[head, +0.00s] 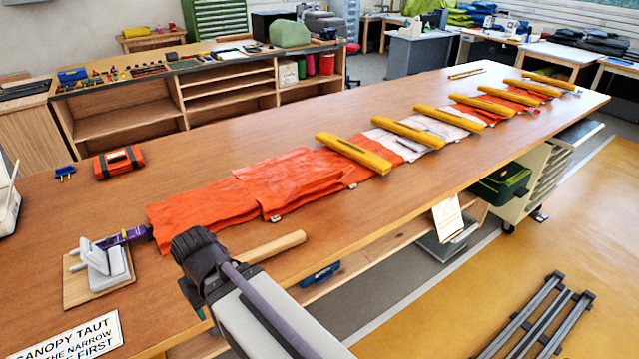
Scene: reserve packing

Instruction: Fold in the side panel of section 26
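A long canopy of orange (300,180) and white (398,142) fabric lies lengthwise on the wooden table. Its near part is a narrow orange strip with overlapping layers and uneven edges. Several yellow bars (352,152) lie across the middle and far parts. No section number is readable, so I cannot tell which panel is section 26. My arm reaches in from the bottom, and my gripper (200,250) is near the canopy's near end, at the table's front edge. Its fingertips are hidden, so I cannot tell whether it is open or holds anything.
A grey clamp device (103,262) on a wooden board, with a purple strap (125,236), stands at the near left. A wooden rod (270,247) lies beside my gripper. A red-orange pouch (118,162) lies at the left.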

